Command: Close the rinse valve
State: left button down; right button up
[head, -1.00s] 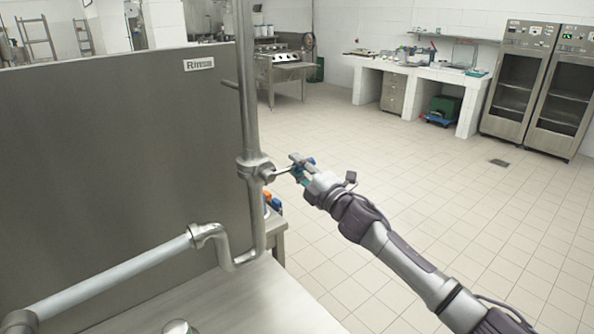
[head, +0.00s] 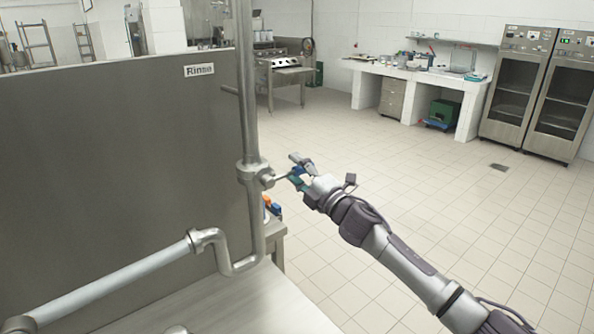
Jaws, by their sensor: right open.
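The rinse valve (head: 255,174) is a metal body on a vertical steel pipe in front of a steel panel with a "Rinse" label (head: 199,70). Its thin lever (head: 283,177) sticks out to the right, roughly level. My right gripper (head: 297,171) comes in from the right. It is open, with its fingers at the lever's outer end; whether they touch the lever is too small to tell. My left gripper is not in view.
A pipe (head: 120,277) runs along the lower left and bends up to the valve. A steel tabletop (head: 230,305) lies below. A steel stand with orange and blue items (head: 270,206) is behind the pipe. The tiled floor at right is clear.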

jog(key=v, duration=1.2)
jog(key=shift+f, duration=0.1)
